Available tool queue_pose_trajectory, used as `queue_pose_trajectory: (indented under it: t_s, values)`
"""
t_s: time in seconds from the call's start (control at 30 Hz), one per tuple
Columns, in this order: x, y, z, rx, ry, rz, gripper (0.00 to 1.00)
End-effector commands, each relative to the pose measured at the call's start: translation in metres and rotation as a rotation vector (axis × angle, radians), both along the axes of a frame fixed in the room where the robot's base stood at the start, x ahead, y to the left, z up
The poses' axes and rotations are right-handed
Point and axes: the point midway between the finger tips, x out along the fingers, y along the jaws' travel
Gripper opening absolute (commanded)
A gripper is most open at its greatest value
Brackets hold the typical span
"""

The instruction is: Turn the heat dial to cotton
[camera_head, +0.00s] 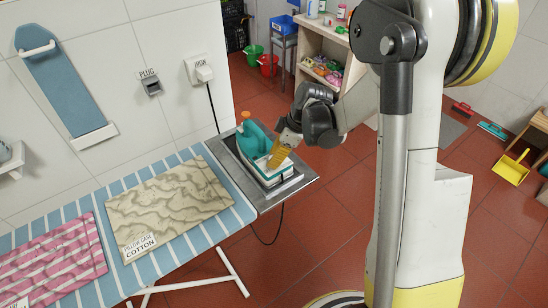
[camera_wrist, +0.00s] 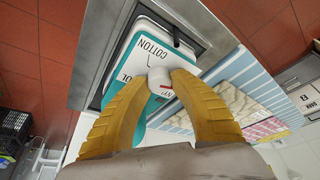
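The iron (camera_head: 254,145) is teal and white and rests on the metal stand at the end of the ironing board. Its heat dial (camera_wrist: 160,79) is a round white knob on a white label panel in the wrist view. COTTON (camera_wrist: 152,51) is printed beyond the dial, and a partly covered word ending in OL lies to its left. A small red mark shows on the dial's near side, by partly hidden lettering. My gripper (camera_wrist: 160,76) has its yellow fingers on both sides of the dial, seemingly touching it. In the head view my gripper (camera_head: 280,150) hides the dial.
The metal stand (camera_head: 304,184) borders the striped ironing board (camera_head: 231,217). A pillow case (camera_head: 170,205) labelled COTTON and a pink striped cloth (camera_head: 60,262) lie on the board. The iron's plug (camera_head: 204,74) is at the wall, with a dark cord below it.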

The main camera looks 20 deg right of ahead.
Motion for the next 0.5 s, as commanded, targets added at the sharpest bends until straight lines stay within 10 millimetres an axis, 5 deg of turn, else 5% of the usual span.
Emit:
queue_pose_trajectory:
  t_s: [0.5]
  values:
    - [-0.0006,0.0004,-0.0006,0.001,-0.001,-0.066,0.0]
